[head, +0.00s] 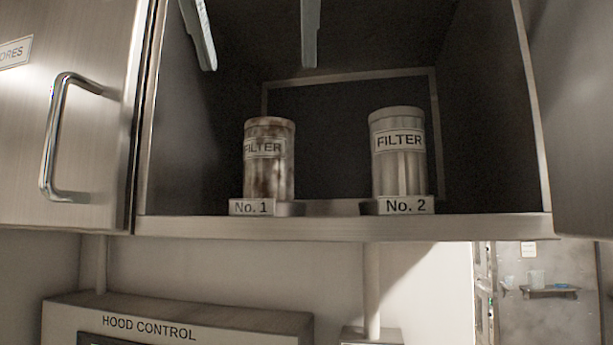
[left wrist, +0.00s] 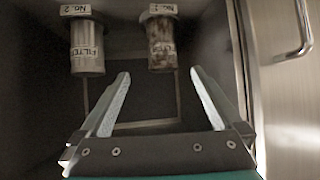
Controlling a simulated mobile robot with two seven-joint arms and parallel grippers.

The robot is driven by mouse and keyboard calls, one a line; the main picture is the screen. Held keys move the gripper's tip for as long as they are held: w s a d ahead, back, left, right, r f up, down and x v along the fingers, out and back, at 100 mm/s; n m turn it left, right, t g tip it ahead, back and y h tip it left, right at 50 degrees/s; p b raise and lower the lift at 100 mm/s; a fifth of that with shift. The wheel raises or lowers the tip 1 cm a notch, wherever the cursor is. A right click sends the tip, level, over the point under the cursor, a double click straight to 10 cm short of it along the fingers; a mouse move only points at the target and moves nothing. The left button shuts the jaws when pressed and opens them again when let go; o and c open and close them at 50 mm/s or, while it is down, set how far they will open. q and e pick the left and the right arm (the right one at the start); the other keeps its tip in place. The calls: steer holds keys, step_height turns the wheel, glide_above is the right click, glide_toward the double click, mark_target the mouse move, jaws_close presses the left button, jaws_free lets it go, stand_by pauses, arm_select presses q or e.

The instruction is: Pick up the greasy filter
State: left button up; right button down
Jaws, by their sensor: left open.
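The greasy filter (head: 269,178) is an upright cylinder with brown stains and a FILTER label. It stands in the holder marked No. 1 (head: 264,208) in the open cupboard. In the left wrist view, which is upside down, the greasy filter (left wrist: 162,52) hangs at top centre. A clean pale filter (head: 398,172) stands to its right in the holder marked No. 2 (head: 403,206); it also shows in the left wrist view (left wrist: 87,50). My left gripper (head: 257,67) is open and empty, above the greasy filter and apart from it. Its two fingers show in the left wrist view (left wrist: 160,73).
The cupboard shelf (head: 340,227) has a front edge below both holders. A closed steel door with a bar handle (head: 58,140) is at the left. The HOOD CONTROL box (head: 180,315) is below. Free room lies between the two filters.

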mark_target(267, 138)
arm_select(q)
steer(key=b+x, duration=0.1)
steer(key=x, duration=0.8)
steer(key=shift+a+f+b, duration=0.1)
steer(key=shift+a+b, duration=0.05)
steer(key=shift+b, duration=0.15)
steer(key=shift+w+f, duration=0.3)
steer(key=shift+w, duration=0.25)
steer(key=x, duration=0.4)
steer(key=shift+w, duration=0.45)
steer(key=shift+s, duration=0.15)
steer(key=shift+c, duration=0.4)
steer(key=shift+r, duration=0.1)
steer(key=c, duration=1.5)
arm_select(e)
steer(key=shift+s+a+f, duration=0.6)
steer(key=shift+a+f, duration=0.05)
steer(key=shift+f, duration=0.25)
